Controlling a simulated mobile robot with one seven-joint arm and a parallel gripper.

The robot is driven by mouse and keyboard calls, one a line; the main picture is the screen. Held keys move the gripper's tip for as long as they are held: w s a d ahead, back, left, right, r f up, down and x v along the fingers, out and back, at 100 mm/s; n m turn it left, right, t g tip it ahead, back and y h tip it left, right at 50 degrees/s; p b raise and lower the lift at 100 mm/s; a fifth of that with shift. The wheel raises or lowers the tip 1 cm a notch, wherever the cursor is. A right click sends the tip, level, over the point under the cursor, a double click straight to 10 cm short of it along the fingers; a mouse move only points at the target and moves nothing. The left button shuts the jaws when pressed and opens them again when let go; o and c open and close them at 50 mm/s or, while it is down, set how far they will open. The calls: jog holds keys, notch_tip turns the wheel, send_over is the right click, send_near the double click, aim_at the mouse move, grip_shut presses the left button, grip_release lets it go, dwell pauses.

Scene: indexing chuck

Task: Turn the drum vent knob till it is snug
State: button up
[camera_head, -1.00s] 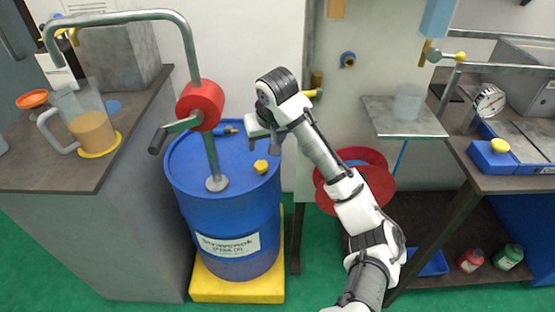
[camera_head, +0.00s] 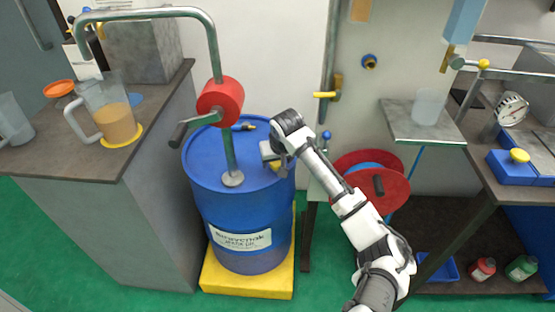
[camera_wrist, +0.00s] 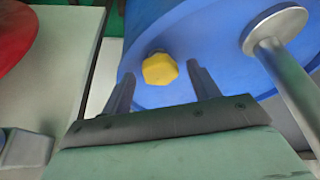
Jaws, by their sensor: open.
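The blue drum (camera_head: 213,180) stands upright with a white label on its side. The yellow vent knob (camera_wrist: 160,69) sits on the drum's lid near the rim. In the head view the knob is mostly hidden by my gripper (camera_head: 272,160). In the wrist view my gripper (camera_wrist: 158,80) is open, its two fingers pointing toward the lid. The knob lies between the fingertips in that picture, with gaps on both sides. I cannot tell how far the fingertips are above the lid.
A metal pump pipe (camera_head: 228,155) with a red body (camera_head: 220,98) and crank rises from the lid beside my gripper. A counter with a jug (camera_head: 110,115) is left. A red reel (camera_head: 388,188) and a small shelf (camera_head: 420,130) are right.

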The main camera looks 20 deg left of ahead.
jog(key=shift+c, duration=0.4)
jog(key=c, duration=0.9)
jog(key=shift+m+p, duration=0.3)
jog(key=shift+p, duration=0.1)
jog(key=m+p, duration=0.1)
jog(key=m+h+p, duration=0.1)
jog(key=m+p, duration=0.1)
jog(key=shift+s+a+r+m+h, duration=0.2)
jog(key=shift+a+m+h, duration=0.1)
jog(key=shift+m, duration=0.1)
jog(key=m+p, duration=0.1)
jog(key=m+h+p, duration=0.1)
jog(key=m+p, duration=0.2)
jog(key=shift+f+m+t+h, duration=0.25)
jog(key=shift+m+t+h, duration=0.05)
jog(key=shift+h, duration=0.1)
jog(key=shift+w, duration=0.1)
